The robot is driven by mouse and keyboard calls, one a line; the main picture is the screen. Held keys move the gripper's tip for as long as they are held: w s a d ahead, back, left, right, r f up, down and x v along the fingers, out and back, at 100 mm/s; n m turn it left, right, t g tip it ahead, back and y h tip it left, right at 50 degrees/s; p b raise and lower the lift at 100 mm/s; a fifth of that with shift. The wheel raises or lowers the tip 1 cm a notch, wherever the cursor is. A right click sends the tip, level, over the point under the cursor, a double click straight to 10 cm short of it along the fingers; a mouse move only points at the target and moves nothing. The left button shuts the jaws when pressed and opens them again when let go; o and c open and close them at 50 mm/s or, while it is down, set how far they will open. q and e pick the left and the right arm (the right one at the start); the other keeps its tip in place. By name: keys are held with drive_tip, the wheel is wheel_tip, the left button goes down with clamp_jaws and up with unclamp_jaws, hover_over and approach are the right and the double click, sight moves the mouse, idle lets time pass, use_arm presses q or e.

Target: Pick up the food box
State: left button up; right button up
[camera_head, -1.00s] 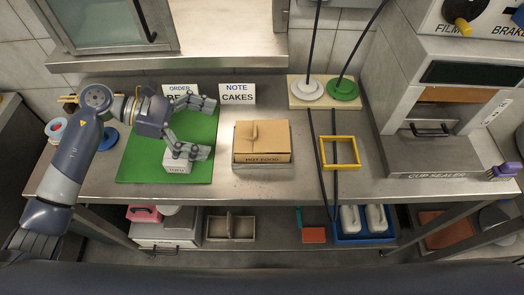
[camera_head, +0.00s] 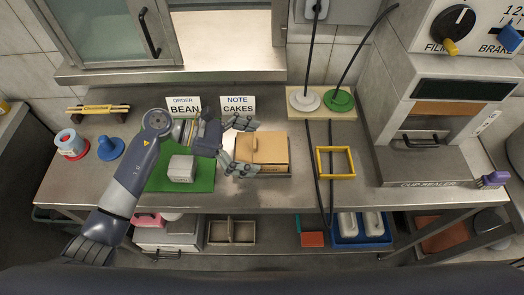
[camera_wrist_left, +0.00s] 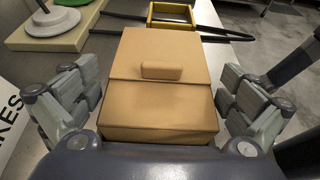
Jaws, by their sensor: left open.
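The food box (camera_head: 268,149) is a tan cardboard box with a small tab on its lid. In the left wrist view the box (camera_wrist_left: 165,75) lies between the two spread finger pairs of the left gripper (camera_wrist_left: 160,105), with a visible gap on each side. The lower part of the box is hidden there.
A green mat (camera_head: 203,180) with a small light box (camera_head: 181,168) lies left. Signs (camera_head: 237,105) stand behind. A yellow frame (camera_head: 334,162), dark cables (camera_head: 310,130) and the cup sealer (camera_head: 428,165) are right. A blue knob (camera_head: 110,147) stands far left.

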sight(254, 144)
use_arm(q)
drive_tip(key=c, duration=1)
drive_tip(key=shift+r, duration=0.1)
drive_tip(key=shift+a+r+b, duration=0.1)
drive_tip(key=shift+r+b, duration=0.6)
drive_tip(key=shift+r, duration=0.65)
drive_tip(key=shift+s+r, duration=0.25)
drive_tip(key=shift+s+d+r+b, duration=0.3)
drive_tip(key=shift+s+d+b, duration=0.25)
drive_tip(key=shift+s, duration=1.95)
drive_tip(key=shift+s+d+r+b, duration=0.25)
drive_tip(key=shift+s+d+b, duration=0.3)
drive_tip(key=shift+s, duration=2)
drive_tip(key=shift+s+d+r+b, duration=0.3)
drive_tip(key=shift+s+d+b, duration=0.2)
drive_tip(key=shift+s, duration=2)
